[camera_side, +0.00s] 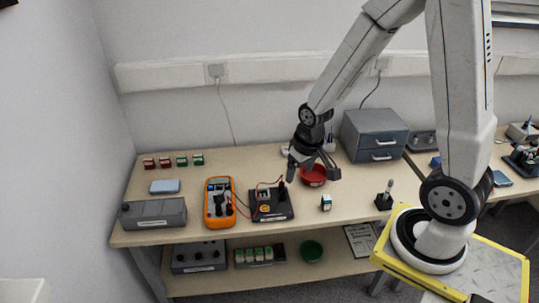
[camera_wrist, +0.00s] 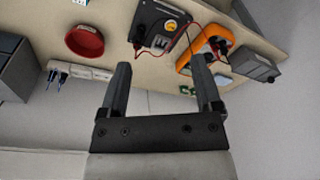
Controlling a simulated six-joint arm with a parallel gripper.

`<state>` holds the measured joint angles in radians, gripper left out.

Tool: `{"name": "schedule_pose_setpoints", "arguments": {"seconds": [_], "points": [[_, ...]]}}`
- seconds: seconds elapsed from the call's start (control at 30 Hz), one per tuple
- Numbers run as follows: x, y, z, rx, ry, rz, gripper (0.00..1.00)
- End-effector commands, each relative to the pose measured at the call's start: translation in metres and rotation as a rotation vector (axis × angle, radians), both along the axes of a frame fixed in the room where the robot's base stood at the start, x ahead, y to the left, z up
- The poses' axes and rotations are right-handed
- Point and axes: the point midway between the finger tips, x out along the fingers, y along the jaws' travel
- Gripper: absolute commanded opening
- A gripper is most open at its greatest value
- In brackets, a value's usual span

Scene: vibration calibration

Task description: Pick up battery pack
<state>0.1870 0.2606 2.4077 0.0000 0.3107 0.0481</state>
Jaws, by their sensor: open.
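A small white, dark and green block (camera_side: 326,203), which looks like the battery pack, stands on the bench in front of the red bowl. In the wrist view, a small pale item (camera_wrist: 80,2), apparently the same block, is cut off by the top edge. My gripper (camera_side: 313,173) is above the bench near the red bowl, behind and above the block. Its two fingers (camera_wrist: 160,65) are spread apart with nothing between them.
A red bowl (camera_side: 314,178) is by the gripper. A black tester (camera_side: 271,206) with leads and an orange multimeter (camera_side: 219,213) stand left of the block. A black stand (camera_side: 384,202) is to its right. Grey drawers (camera_side: 373,135) are behind. Bench around the block is clear.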

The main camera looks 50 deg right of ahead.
Motion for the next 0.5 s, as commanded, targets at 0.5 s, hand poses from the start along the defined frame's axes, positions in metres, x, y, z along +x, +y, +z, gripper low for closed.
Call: {"name": "schedule_pose_setpoints", "arguments": {"seconds": [0.5], "points": [[0.002, -0.108, -0.099, 0.046, 0.105, -0.375, 0.82]]}}
